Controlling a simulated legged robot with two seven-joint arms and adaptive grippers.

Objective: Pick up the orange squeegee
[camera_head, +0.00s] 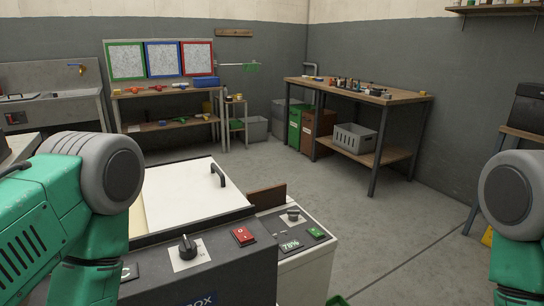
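I cannot make out an orange squeegee for certain in the head view. Small red and orange items (133,89) lie on the wooden workbench (160,95) at the back left, too small to identify. My green and grey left arm shows at the left edge and my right arm at the right edge. Neither gripper is in the picture, so what they hold cannot be seen.
Close in front stands a dark machine (215,275) with a white lid (185,195) and a control panel. A second workbench (365,92) with small items stands at the back right. A metal sink (45,105) is far left. The concrete floor (345,210) between is clear.

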